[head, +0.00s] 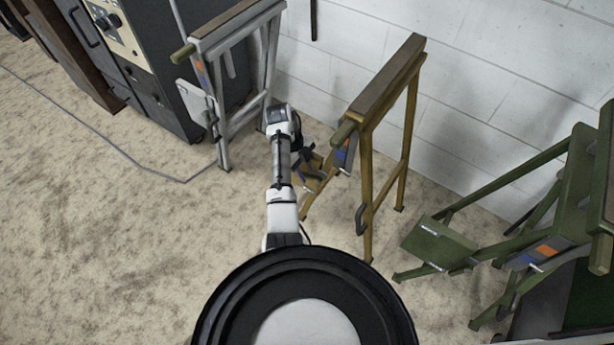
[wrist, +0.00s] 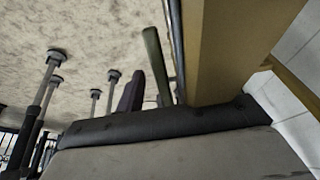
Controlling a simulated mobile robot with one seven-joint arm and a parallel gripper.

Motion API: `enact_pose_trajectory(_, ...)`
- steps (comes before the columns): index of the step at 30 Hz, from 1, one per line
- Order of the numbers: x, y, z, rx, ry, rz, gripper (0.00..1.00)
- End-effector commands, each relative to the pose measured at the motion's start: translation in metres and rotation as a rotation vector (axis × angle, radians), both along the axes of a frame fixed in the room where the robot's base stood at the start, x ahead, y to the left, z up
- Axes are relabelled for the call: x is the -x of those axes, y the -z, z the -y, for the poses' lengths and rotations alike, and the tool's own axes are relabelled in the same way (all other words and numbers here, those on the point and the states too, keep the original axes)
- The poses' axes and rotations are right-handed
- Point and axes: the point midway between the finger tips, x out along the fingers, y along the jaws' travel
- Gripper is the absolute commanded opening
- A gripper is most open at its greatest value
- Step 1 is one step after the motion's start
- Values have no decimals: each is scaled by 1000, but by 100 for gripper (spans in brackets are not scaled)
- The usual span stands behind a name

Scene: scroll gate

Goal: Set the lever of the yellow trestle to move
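The yellow trestle (head: 408,130) stands near the wall, right of my arm in the head view. An olive handle (head: 343,132) sticks out at its near end. Below that is a small grey plate with a blue mark (head: 341,156); I cannot make out its lever or setting. My gripper (head: 314,172) is at the trestle's left side, close to this plate; contact cannot be told. Its fingers are dark, small and partly hidden. The wrist view shows a yellow beam (wrist: 232,45) close up and an olive bar (wrist: 157,65); no fingertips are clear there.
A grey trestle (head: 270,60) stands left of the yellow one, beside a dark cabinet (head: 155,60). A green trestle (head: 580,190) stands at the right. A cable (head: 120,150) lies on the left floor. The floor at lower left is clear.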

Motion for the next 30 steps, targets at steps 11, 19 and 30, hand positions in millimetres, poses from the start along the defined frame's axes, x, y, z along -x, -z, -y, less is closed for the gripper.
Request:
enact_pose_trajectory(11,4,16,6,-1,0,1,36)
enact_pose_trajectory(19,4,16,6,-1,0,1,17)
enact_pose_trajectory(30,4,16,5,-2,-1,0,0)
